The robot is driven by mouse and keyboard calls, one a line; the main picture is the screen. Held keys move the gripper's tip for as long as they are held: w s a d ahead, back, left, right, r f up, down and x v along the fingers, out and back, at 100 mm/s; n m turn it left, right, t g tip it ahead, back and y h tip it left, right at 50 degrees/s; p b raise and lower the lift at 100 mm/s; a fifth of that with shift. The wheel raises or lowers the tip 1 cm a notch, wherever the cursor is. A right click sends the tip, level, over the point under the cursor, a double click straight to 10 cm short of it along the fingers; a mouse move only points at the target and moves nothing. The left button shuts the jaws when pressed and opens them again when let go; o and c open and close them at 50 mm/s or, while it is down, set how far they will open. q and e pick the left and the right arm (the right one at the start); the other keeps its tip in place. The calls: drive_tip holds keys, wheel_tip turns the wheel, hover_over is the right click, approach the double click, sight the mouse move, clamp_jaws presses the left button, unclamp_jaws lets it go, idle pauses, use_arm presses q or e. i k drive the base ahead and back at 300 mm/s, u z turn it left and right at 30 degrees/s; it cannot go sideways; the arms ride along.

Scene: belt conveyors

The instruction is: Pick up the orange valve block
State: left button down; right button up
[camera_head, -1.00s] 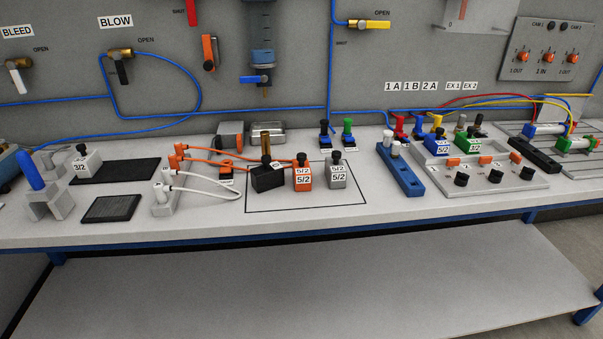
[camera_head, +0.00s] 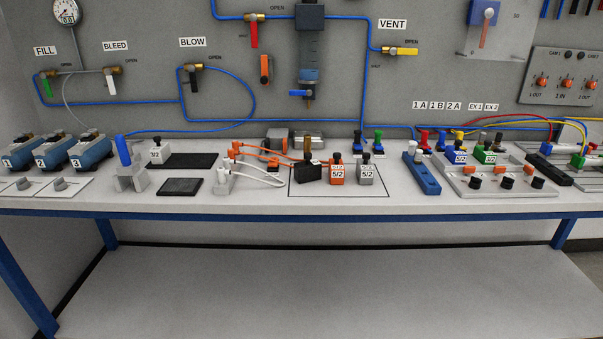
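The orange valve block (camera_head: 337,174) stands upright on the bench, labelled 5/2, with a black knob on top. It sits inside a black outlined rectangle. A grey valve block (camera_head: 366,175), also labelled 5/2, stands just to its right. Neither of my grippers is in view.
The grey bench top (camera_head: 75,204) is crowded along its back. White and orange hoses (camera_head: 262,178) lie left of the outline. A blue rail block (camera_head: 422,176) stands to the right. A lower shelf (camera_head: 300,290) is empty. The bench's front strip is clear.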

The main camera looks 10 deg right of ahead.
sight(337, 168)
drive_tip(key=u, duration=1.5)
drive_tip(key=i, duration=0.95)
drive_tip(key=z, duration=0.6)
